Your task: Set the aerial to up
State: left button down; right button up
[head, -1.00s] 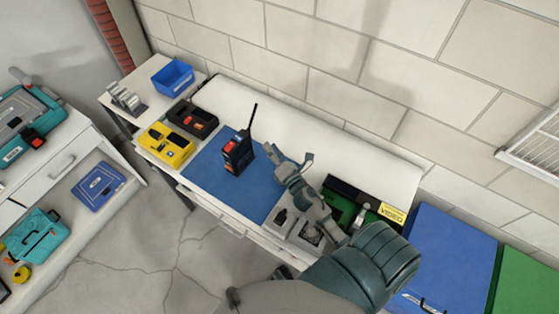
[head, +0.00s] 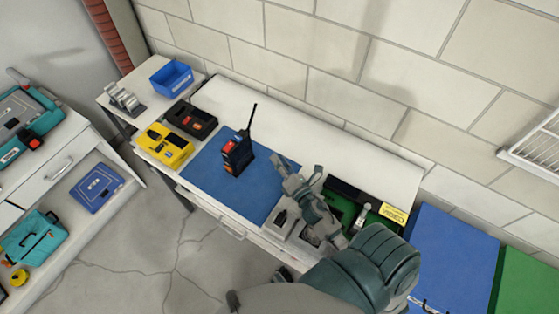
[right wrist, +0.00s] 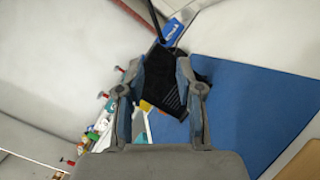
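A black radio (head: 237,152) with an orange-red patch stands upright on a blue mat (head: 205,172) on the bench. Its thin black aerial (head: 250,118) points up from the top, leaning slightly right in the head view. My right gripper (head: 281,164) is to the right of the radio, apart from it. In the right wrist view the gripper (right wrist: 158,75) is open, and the dark radio body (right wrist: 161,82) shows beyond and between the fingers. The aerial (right wrist: 154,18) runs to the top edge there. The radio's lower part is partly hidden. My left gripper is not in view.
A yellow unit (head: 166,147) and a black unit (head: 192,119) sit left of the mat. A blue bin (head: 171,78) stands at the back left. A green tray (head: 342,207) lies right, partly behind my right arm. A wall runs behind the bench.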

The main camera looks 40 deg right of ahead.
jog(key=s+f, duration=0.1)
jog(key=s, duration=1.1)
jog(key=shift+a, duration=0.35)
